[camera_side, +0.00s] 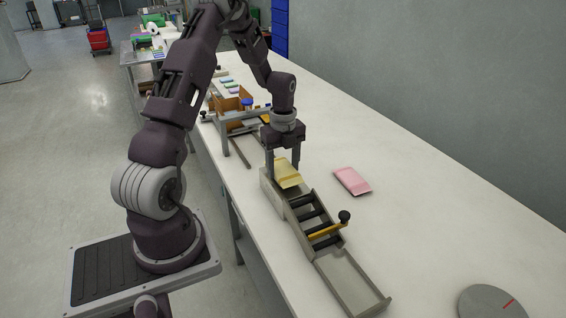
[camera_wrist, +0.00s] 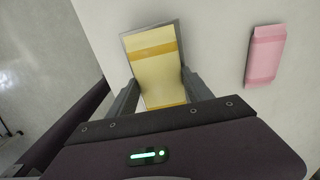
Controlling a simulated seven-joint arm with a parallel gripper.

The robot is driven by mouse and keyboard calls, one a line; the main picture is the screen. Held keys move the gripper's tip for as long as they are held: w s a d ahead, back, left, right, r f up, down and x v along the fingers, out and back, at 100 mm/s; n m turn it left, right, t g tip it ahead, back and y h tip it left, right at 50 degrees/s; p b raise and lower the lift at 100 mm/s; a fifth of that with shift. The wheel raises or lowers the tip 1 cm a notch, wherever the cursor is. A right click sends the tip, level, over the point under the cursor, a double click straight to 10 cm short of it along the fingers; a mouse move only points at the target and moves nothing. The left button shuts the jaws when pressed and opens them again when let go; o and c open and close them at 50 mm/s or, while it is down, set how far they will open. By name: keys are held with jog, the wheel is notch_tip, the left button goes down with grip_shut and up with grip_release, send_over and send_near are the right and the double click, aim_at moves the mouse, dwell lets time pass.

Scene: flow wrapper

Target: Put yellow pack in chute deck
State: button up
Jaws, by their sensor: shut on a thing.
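The yellow pack (camera_side: 287,173) is a flat pale-yellow packet with a darker yellow band. My gripper (camera_side: 283,170) is shut on it, with a finger on either side. In the wrist view the yellow pack (camera_wrist: 153,65) lies between the fingers of my gripper (camera_wrist: 162,88) and over a grey-rimmed surface. The chute deck (camera_side: 268,186) is the grey upper end of a chute that slopes toward the front. The pack is at this deck, but I cannot tell whether it rests on it or hangs just above.
A pink pack (camera_side: 352,181) lies on the white table right of the chute; it also shows in the wrist view (camera_wrist: 265,55). Below the deck are dark rollers, a yellow bar with a black knob (camera_side: 344,216) and a grey end tray (camera_side: 350,283). A round grey disc (camera_side: 493,302) lies front right.

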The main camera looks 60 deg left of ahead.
jog(key=shift+f, duration=0.35)
jog(key=shift+f, duration=0.1)
dwell(0.5)
jog(key=o, duration=1.4)
jog(key=o, duration=0.3)
jog(key=shift+o, duration=0.2)
jog(key=shift+r, duration=4.05)
